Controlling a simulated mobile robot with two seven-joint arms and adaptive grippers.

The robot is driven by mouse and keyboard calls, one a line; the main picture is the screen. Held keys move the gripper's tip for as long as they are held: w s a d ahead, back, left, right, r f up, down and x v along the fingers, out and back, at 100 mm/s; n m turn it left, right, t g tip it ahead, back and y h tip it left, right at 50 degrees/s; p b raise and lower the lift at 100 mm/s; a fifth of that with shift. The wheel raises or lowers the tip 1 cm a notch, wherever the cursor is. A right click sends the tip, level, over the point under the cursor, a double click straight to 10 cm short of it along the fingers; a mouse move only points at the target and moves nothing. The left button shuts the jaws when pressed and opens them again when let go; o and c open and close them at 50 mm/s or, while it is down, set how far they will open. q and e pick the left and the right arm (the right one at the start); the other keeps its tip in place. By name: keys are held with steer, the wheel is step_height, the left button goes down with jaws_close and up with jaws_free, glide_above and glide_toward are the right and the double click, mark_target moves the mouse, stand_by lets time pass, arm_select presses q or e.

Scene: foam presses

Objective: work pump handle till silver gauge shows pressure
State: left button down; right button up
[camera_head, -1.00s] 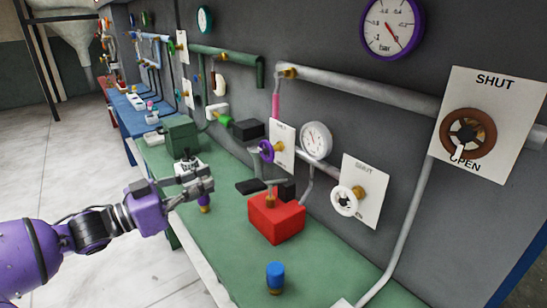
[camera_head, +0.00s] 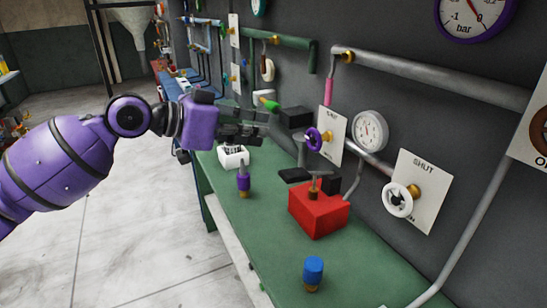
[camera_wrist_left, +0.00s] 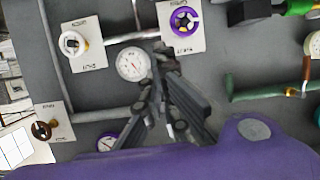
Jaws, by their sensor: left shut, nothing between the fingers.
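A red box (camera_head: 318,212) with a brass post and a grey-black lever-like handle (camera_head: 296,175) on top stands on the green bench; I take it as the pump. The silver gauge (camera_head: 370,130), white-faced, sits on the wall pipe behind it. It also shows in the wrist view (camera_wrist_left: 132,65), its needle too small to read surely. My left gripper (camera_head: 264,131) is shut and empty, raised over the bench, left of the pump and apart from it. Its fingers also show in the wrist view (camera_wrist_left: 160,62). My right gripper is in neither view.
Purple (camera_head: 317,139) and white (camera_head: 398,199) handwheels stick out from wall plates behind the pump. A purple-and-brass piece (camera_head: 243,181) and a blue-topped one (camera_head: 313,270) stand on the bench (camera_head: 270,240). A purple-rimmed gauge (camera_head: 474,14) hangs higher.

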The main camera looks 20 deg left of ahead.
arm_select(q)
steer(key=shift+s+d+f+m+g, duration=0.1)
steer(key=shift+s+f+m+g, duration=0.15)
steer(key=shift+f+m, duration=0.2)
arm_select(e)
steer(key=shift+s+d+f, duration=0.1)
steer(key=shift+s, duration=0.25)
arm_select(q)
glide_above(290, 174)
steer(key=f, duration=0.3)
steer(key=shift+w+d+f+p, duration=0.25)
steer(key=shift+w+f+p, duration=0.05)
steer(key=shift+w+p, duration=0.1)
steer(key=f, duration=0.3)
steer(key=shift+s+a, duration=0.2)
steer(key=shift+s+a+f, duration=0.15)
steer(key=shift+f, duration=0.45)
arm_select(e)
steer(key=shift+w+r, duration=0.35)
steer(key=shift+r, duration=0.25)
